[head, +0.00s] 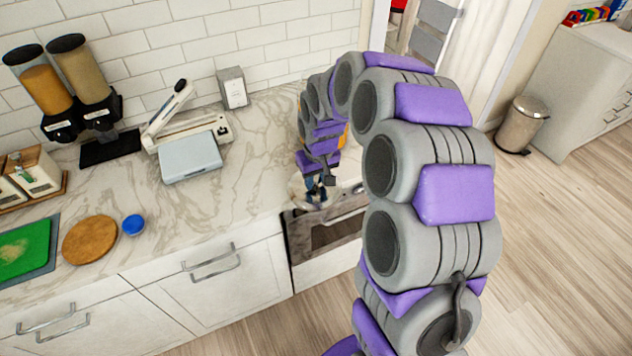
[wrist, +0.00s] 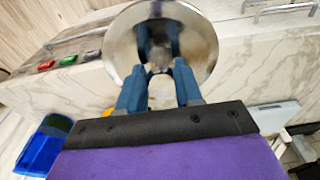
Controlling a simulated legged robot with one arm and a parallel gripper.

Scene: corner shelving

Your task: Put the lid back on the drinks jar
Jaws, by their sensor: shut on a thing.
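My gripper (wrist: 158,48) has blue fingers shut on a round, shiny metal lid (wrist: 203,48). The lid's broad face fills the upper middle of the wrist view. In the head view my gripper (head: 318,192) is low at the counter's front edge, above the appliance front, and only a small pale part of the lid beside the fingers shows. The drinks jar is not clearly seen. An orange patch (head: 344,138) shows behind my arm in the head view; I cannot tell whether it is the jar.
The marble counter (head: 255,165) holds dispensers (head: 85,75), a white slicer-like device with a pale blue box (head: 190,157), a grey box (head: 232,88), a round wooden board (head: 90,240) and a blue cap (head: 133,225). A metal bin (head: 522,125) stands on the floor at right.

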